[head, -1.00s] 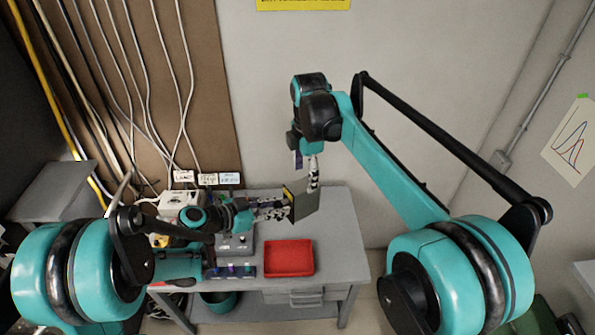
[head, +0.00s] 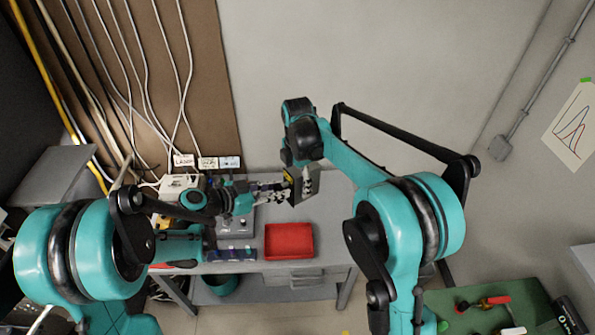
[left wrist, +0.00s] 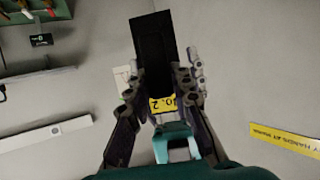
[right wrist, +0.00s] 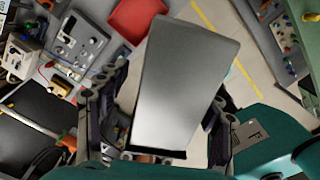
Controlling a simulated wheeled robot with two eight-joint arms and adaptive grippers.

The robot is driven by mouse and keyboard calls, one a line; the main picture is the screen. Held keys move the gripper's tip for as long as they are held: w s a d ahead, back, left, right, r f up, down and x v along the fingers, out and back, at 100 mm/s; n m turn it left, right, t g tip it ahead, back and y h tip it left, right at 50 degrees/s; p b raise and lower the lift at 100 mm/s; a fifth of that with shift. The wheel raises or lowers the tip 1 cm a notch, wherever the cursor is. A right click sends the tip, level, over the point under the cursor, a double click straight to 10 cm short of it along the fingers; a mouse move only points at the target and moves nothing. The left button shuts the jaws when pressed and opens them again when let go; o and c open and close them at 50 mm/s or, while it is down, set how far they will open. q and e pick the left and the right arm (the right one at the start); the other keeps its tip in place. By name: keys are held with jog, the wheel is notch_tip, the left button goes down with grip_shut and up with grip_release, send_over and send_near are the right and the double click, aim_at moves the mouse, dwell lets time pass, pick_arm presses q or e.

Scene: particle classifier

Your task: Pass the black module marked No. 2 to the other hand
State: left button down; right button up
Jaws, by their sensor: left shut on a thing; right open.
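The black module marked No. 2 (left wrist: 153,50) is held in my left gripper (left wrist: 163,85), whose fingers close on its sides near the yellow label (left wrist: 163,104). In the head view the module (head: 312,184) is above the table, between both hands. My left gripper (head: 286,189) comes to it from the left. My right gripper (head: 307,180) reaches down to it from above. In the right wrist view the module's grey face (right wrist: 185,80) fills the middle, between the spread fingers of my open right gripper (right wrist: 165,105). Whether those fingers touch it I cannot tell.
A red tray (head: 289,255) sits on the grey table (head: 335,231) below the hands. Boxes and instruments stand at the table's left, with cables on the wall behind. A green surface with tools (head: 460,300) lies at the lower right.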

jog(key=shift+f, duration=0.45)
jog(key=shift+c, duration=0.4)
grip_shut()
pick_arm(q)
jog(key=c, duration=1.3)
grip_release()
